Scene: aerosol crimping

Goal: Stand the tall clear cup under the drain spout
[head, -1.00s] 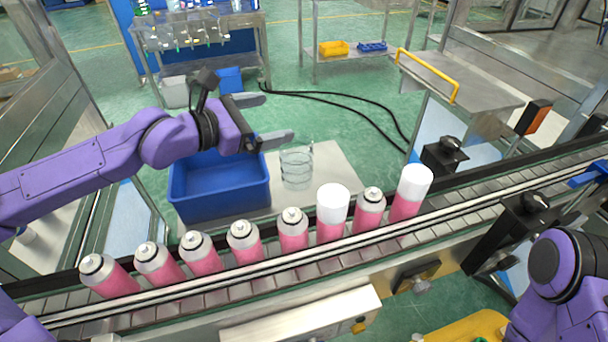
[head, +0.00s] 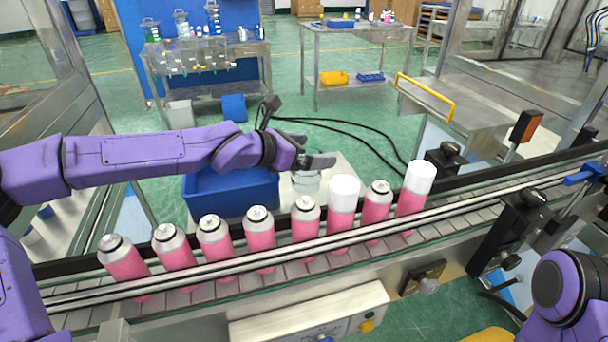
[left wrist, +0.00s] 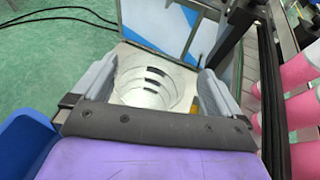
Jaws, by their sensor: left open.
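The tall clear cup (head: 306,183) stands on a pale surface behind the conveyor, just right of the blue bin. In the head view my left gripper (head: 312,152) reaches over it and hides its upper part. In the left wrist view the clear cup (left wrist: 155,82) shows between the two grey fingers of my left gripper (left wrist: 156,76), which are apart. I cannot tell whether either finger touches it. My right arm shows at the lower right, but its gripper is out of view. I cannot make out a drain spout.
The blue bin (head: 228,198) sits just left of the cup. A row of pink cans (head: 262,248), two with white caps, stands on the conveyor (head: 440,222) in front. A steel bench (head: 205,50) with bottles stands at the back. Black cables lie on the green floor.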

